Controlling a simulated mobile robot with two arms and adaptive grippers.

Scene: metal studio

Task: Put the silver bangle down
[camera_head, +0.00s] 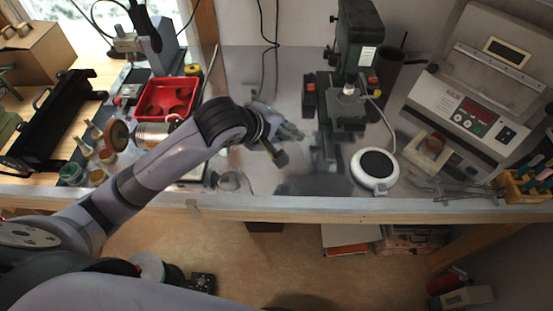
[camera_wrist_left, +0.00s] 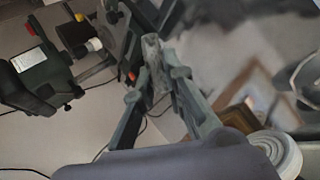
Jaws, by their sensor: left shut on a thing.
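My left gripper (camera_head: 285,133) is above the metal bench top (camera_head: 300,65), left of the green drill press. In the left wrist view, the fingers of my left gripper (camera_wrist_left: 156,80) come together on a small silvery-grey piece, the silver bangle (camera_wrist_left: 152,52). Only part of it shows between the fingertips, and its full ring shape is not clear. In the head view the bangle cannot be told apart from the grey fingers. My right gripper is not in view.
The green drill press (camera_head: 358,50) stands right of my gripper, with a round white scale (camera_head: 375,167) in front. A machine with a red display (camera_head: 470,110) is at the right. A red tray (camera_head: 168,98) lies left. Some bench top behind my gripper is clear.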

